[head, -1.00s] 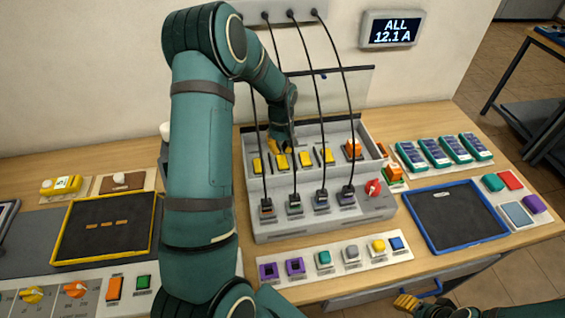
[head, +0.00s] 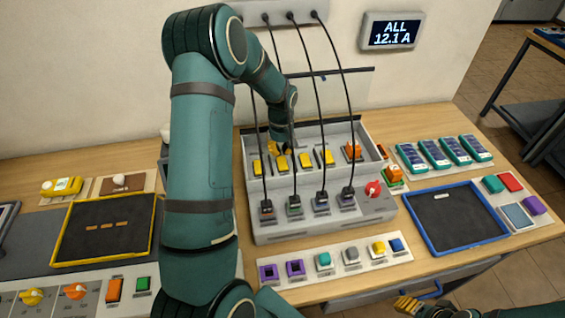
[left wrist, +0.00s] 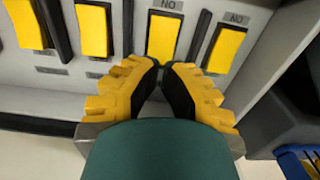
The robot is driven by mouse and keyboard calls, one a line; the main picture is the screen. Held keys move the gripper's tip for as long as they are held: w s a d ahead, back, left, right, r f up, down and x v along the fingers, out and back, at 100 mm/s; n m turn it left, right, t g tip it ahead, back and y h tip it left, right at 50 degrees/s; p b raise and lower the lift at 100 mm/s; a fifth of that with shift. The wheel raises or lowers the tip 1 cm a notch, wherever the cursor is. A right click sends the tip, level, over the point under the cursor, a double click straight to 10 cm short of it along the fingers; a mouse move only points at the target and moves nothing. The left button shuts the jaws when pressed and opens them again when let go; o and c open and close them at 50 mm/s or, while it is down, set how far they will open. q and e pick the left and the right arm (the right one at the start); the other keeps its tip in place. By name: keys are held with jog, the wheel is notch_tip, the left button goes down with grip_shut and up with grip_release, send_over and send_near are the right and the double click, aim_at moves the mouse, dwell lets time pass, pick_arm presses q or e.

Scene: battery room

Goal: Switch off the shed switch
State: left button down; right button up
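A grey switch box (head: 310,218) stands on the bench with a row of yellow rocker switches (head: 306,160) in its recessed back part and an orange switch (head: 353,151) at the right end. I cannot read which one is the shed switch. My left gripper (head: 281,147) is at the row, partly hidden by its own arm. In the left wrist view its fingertips (left wrist: 164,66) are together with nothing seen between them, just at the lower end of a yellow switch (left wrist: 164,38) labelled "NO". Contact is unclear. My right gripper (head: 408,305) is low at the bench front, partly cut off.
Black cables (head: 328,110) hang down to plugs on the box front, close to my left arm. A red knob (head: 373,189) is at the box's right. A blue-rimmed tray (head: 412,225) and a button strip (head: 335,261) lie nearby. A display (head: 391,31) reads "ALL 12.1 A".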

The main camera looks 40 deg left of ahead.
aim_at(282, 159)
pick_arm(q)
jog(key=shift+f+b, duration=1.25)
jog(key=shift+f, duration=0.5)
dwell(1.1)
jog(key=shift+r+p, duration=2.15)
jog(key=shift+r, duration=1.4)
